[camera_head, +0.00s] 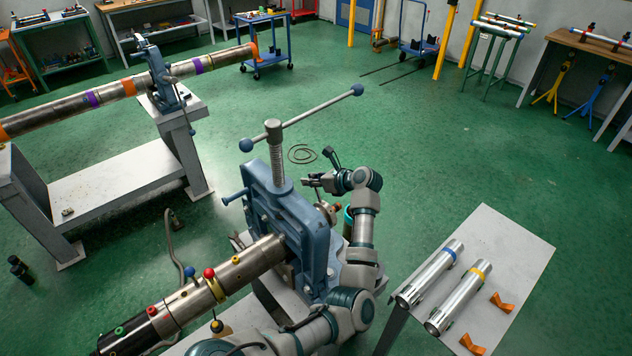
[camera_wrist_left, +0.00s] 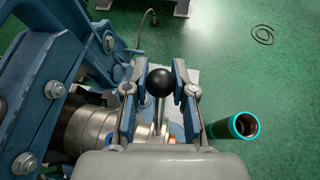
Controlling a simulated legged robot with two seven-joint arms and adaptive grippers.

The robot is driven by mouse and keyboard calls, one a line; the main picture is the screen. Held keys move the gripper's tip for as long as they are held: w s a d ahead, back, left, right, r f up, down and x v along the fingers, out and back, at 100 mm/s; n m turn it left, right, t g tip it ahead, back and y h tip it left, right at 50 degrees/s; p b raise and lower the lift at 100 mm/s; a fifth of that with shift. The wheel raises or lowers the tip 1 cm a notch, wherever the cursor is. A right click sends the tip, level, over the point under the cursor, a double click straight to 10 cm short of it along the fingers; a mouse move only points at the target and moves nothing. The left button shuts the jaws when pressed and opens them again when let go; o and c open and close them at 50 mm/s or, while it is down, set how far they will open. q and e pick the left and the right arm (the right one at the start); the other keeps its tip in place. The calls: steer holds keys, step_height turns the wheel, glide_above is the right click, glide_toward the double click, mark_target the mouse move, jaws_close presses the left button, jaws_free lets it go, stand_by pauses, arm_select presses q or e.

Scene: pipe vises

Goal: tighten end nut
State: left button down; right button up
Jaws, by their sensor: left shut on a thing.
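A steel pipe (camera_head: 245,262) is clamped in the big blue vise (camera_head: 292,222). At the far side of the vise, a metal end fitting (camera_head: 328,212) shows partly behind my arm; I take it for the end nut. In the left wrist view, the metal body (camera_wrist_left: 85,130) lies at lower left, with a thin rod topped by a black ball knob (camera_wrist_left: 160,82). My left gripper (camera_head: 312,181) is beside the vise, above that fitting. In the left wrist view its fingers (camera_wrist_left: 160,92) are shut around the knob and rod. Finger contact is partly hidden. My right gripper is out of view.
A teal-rimmed tube (camera_wrist_left: 242,126) stands close to the gripper. The vise's long handle bar (camera_head: 315,115) reaches over the area. A grey table (camera_head: 500,250) at right bears two silver tubes (camera_head: 440,285) and orange blocks. Another pipe stand (camera_head: 125,180) is at left. The green floor behind is mostly clear.

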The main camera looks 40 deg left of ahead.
arm_select(q)
steer(key=shift+w+a+h, duration=0.2)
steer(key=shift+a+h, duration=0.05)
steer(key=shift+h, duration=0.05)
steer(key=shift+f+h, duration=0.25)
steer(key=shift+h, duration=0.05)
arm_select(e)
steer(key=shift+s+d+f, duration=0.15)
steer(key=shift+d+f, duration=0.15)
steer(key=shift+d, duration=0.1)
arm_select(q)
steer(key=c, duration=1.3)
jaws_free()
steer(key=shift+o, duration=0.5)
steer(key=shift+w+f, duration=0.15)
steer(key=shift+f, duration=0.05)
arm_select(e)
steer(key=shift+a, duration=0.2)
